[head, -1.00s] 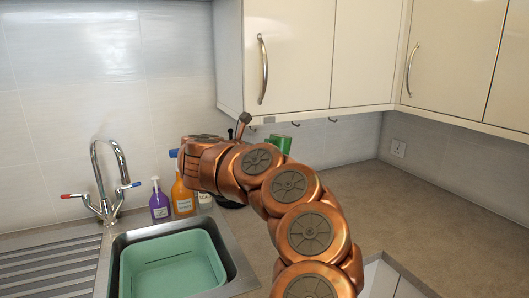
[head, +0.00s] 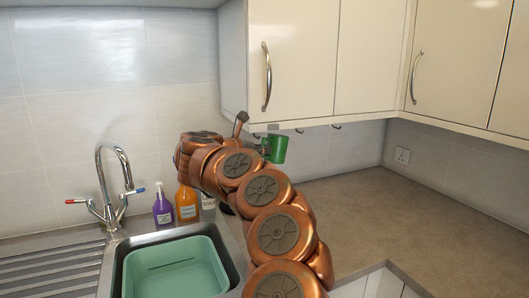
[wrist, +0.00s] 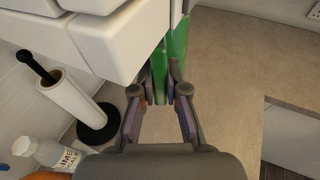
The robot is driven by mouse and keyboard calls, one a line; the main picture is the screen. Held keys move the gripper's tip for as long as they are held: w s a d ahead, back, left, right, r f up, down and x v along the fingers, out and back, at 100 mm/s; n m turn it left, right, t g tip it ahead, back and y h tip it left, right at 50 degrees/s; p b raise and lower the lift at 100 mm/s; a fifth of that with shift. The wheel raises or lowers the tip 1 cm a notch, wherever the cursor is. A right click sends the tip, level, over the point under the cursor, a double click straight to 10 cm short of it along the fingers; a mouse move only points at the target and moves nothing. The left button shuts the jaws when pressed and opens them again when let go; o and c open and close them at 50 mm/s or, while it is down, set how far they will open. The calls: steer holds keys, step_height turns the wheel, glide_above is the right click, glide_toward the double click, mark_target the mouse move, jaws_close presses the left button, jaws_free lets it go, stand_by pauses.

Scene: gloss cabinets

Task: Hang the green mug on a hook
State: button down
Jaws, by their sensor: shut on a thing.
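The green mug (head: 275,148) hangs in the air just under the bottom edge of the wall cabinet in the head view. My gripper (wrist: 158,92) is shut on it in the wrist view, where part of the green mug (wrist: 178,45) shows between and beyond the fingers. The cabinet corner hides some of the mug there. Small dark hooks sit under the cabinet: one hook (head: 300,131) is just right of the mug and another hook (head: 337,127) is further right. I cannot tell whether the mug touches a hook.
The wall cabinet (head: 292,60) is close above my gripper. A paper roll holder (wrist: 72,100) and a labelled bottle (wrist: 58,155) stand at left in the wrist view. The sink with a green basin (head: 175,268) is at lower left. The countertop (head: 350,190) at right is clear.

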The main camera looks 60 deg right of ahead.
steer(key=w+d+p, duration=0.3)
steer(key=w+d, duration=0.1)
steer(key=w, duration=0.2)
steer(key=shift+w, duration=0.25)
stand_by(1.1)
steer(key=shift+s+d, duration=0.1)
steer(key=c, duration=1.1)
jaws_free()
steer(key=shift+f, duration=0.15)
